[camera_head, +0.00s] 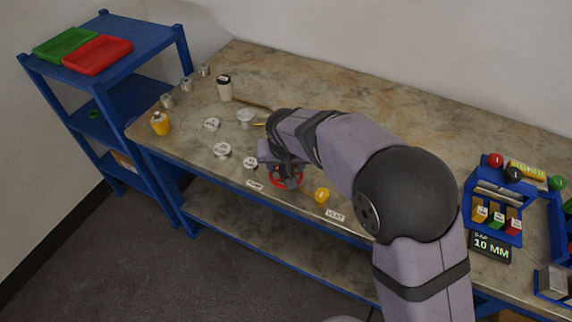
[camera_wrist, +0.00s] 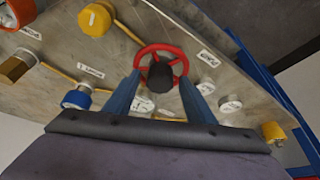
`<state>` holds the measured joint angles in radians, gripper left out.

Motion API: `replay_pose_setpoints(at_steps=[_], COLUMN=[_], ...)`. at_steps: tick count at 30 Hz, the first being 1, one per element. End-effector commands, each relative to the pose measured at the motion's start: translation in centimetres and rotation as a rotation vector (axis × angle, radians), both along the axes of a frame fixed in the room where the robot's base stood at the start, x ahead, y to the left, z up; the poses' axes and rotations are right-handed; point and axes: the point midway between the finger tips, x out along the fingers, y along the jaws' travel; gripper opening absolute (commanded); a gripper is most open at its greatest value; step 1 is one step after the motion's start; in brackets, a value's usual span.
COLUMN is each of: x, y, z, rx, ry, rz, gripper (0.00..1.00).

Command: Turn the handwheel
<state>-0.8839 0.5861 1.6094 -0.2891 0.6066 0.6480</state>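The red handwheel (camera_wrist: 162,48) with a dark round hub (camera_wrist: 160,77) is in the upper middle of the wrist view. In the head view the handwheel (camera_head: 299,181) shows as a red ring near the bench's front edge, partly covered by my arm's end. My gripper (camera_wrist: 160,78) has its two blue fingers apart, one on each side of the hub, with the tips at the wheel's near rim. A gap shows between each finger and the hub. Whether the fingers touch the rim is unclear. In the head view the fingertips are hard to make out.
A yellow knob (camera_head: 321,195) stands close right of the wheel. Several white-capped vessels (camera_head: 222,150) and a yellow-capped one (camera_head: 160,123) stand left. A blue rack (camera_head: 492,212) with coloured blocks is at the right. The bench's back middle (camera_head: 290,85) is clear.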

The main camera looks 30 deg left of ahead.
Motion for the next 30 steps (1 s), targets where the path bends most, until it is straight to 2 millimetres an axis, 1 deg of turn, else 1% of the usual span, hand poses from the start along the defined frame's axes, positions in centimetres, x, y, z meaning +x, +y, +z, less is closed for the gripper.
replay_pose_setpoints(at_steps=[1, 2, 3, 4, 5, 11, 17, 23, 30], x=[0.0, -0.01, -0.01, -0.02, -0.01, -0.03, -0.07, -0.1, -0.12], y=[0.0, 0.0, 0.0, -0.01, 0.01, 0.02, 0.1, 0.19, 0.38], z=[0.01, 0.02, 0.02, 0.01, 0.02, 0.0, -0.13, -0.27, -0.24], rx=[0.0, 0.0, 0.0, 0.0, 0.0, 0.0, 0.0, 0.001, 0.0], ry=[0.0, 0.0, 0.0, 0.0, 0.0, 0.0, 0.0, -0.001, 0.0], rz=[0.0, 0.0, 0.0, 0.0, 0.0, -0.004, -0.047, -0.155, -0.358], gripper=[0.39, 0.31, 0.22, 0.15, 0.1, 0.1, 0.1, 0.1, 0.1])
